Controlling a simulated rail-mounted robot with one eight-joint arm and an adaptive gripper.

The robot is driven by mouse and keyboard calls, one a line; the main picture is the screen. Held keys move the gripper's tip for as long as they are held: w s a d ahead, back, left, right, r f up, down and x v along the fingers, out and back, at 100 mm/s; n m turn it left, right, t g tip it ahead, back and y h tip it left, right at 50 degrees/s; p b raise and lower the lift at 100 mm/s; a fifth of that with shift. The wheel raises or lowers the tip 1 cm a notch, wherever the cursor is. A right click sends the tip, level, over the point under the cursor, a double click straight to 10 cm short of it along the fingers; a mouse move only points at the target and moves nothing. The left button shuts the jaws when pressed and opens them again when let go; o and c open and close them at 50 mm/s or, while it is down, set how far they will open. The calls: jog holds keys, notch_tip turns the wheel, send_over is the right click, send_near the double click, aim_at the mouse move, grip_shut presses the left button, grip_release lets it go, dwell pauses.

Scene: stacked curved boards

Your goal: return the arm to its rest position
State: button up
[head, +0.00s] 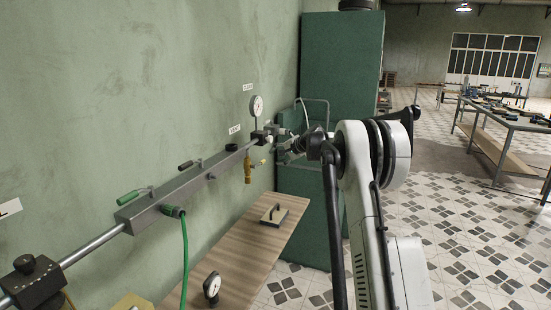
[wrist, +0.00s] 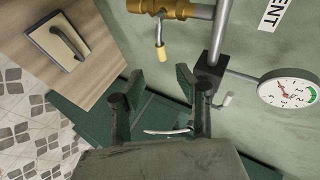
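My gripper (wrist: 160,82) shows in the wrist view with its two dark fingers spread apart. No object is visibly gripped between them; a green surface and a thin curved metal bar (wrist: 168,132) show behind. In the head view my arm (head: 350,165) reaches up and bends left toward the wall pipe. Its end is near the pressure gauge (head: 256,106) and the brass valve (head: 248,168), small and partly hidden by my own links. The gauge also shows in the wrist view (wrist: 289,88), right of the fingers.
A grey pipe (head: 95,244) with a manifold block (head: 170,190) runs along the green wall. A green hose (head: 184,255) hangs from it. The wooden bench (head: 238,240) carries a handled plate (head: 273,215) and a dial (head: 212,286). A green cabinet (head: 340,70) stands behind my arm.

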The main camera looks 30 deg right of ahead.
dwell(0.4)
jog(key=s+a+r+n+g+b, duration=0.1)
jog(key=s+a+r+n, duration=0.3)
jog(key=s+a, duration=0.85)
jog(key=s+a+r+n+g, duration=0.2)
jog(key=s+a+r, duration=0.4)
jog(key=s+a, duration=0.65)
jog(key=s+a+f+n+h, duration=0.15)
jog(key=s+a, duration=0.25)
jog(key=s, duration=0.4)
jog(key=s+a+f+n, duration=0.2)
jog(key=s+a, duration=0.3)
jog(key=s, duration=0.2)
jog(key=s+a+f+n, duration=0.1)
jog(key=s+f, duration=0.4)
jog(key=s, duration=0.4)
jog(key=s+a+f+n+g+h+b, duration=0.1)
jog(key=s+f+n, duration=0.1)
jog(key=s+f, duration=0.3)
jog(key=s, duration=0.3)
jog(key=shift+s+a+f+b, duration=0.3)
jog(key=shift+s+a, duration=0.05)
